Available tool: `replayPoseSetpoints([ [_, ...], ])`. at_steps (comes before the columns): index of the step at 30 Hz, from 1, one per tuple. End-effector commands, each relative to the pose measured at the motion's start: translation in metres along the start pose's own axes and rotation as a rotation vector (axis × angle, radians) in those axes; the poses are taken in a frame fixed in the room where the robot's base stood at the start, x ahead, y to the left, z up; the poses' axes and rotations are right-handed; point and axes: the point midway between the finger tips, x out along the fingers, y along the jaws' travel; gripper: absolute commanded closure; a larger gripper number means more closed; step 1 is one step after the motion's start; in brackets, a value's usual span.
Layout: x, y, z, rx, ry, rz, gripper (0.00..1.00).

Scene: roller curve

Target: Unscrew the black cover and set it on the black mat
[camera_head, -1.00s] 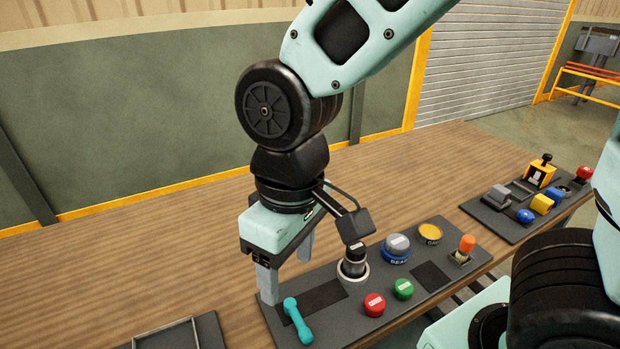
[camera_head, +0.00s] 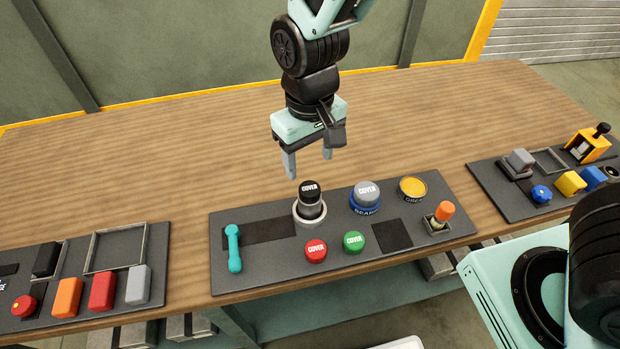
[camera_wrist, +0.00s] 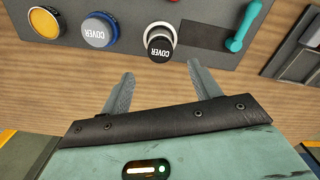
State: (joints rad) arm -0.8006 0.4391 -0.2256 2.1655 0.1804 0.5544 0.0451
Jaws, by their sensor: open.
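The black cover (camera_head: 310,190) is a round cap marked COVER, sitting upright on a light grey ring on the middle panel. It also shows in the wrist view (camera_wrist: 159,46), beyond my fingertips. The black mat (camera_head: 262,231) is a dark strip on the same panel, left of the cover, with a teal handle (camera_head: 233,248) at its left end. A smaller dark square (camera_head: 393,234) lies on the right part of the panel. My gripper (camera_head: 309,166) is open and empty, above the table behind the cover and apart from it.
Red (camera_head: 316,251) and green (camera_head: 354,242) covers stand in front. A grey cover on a blue base (camera_head: 366,195), a yellow disc (camera_head: 412,188) and an orange knob (camera_head: 444,211) stand to the right. Other panels flank this one. The wooden table behind (camera_head: 180,160) is clear.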

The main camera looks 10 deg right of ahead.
Motion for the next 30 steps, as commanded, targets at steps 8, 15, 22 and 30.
replayPoseSetpoints([
  [8,0.051,0.001,0.001,0.001,-0.005,0.002,0.38],
  [15,0.075,0.001,0.0,0.0,-0.002,0.001,0.38],
  [22,0.079,0.0,0.0,0.001,0.001,0.0,0.38],
  [30,0.079,0.0,0.0,0.001,0.001,0.0,0.74],
])
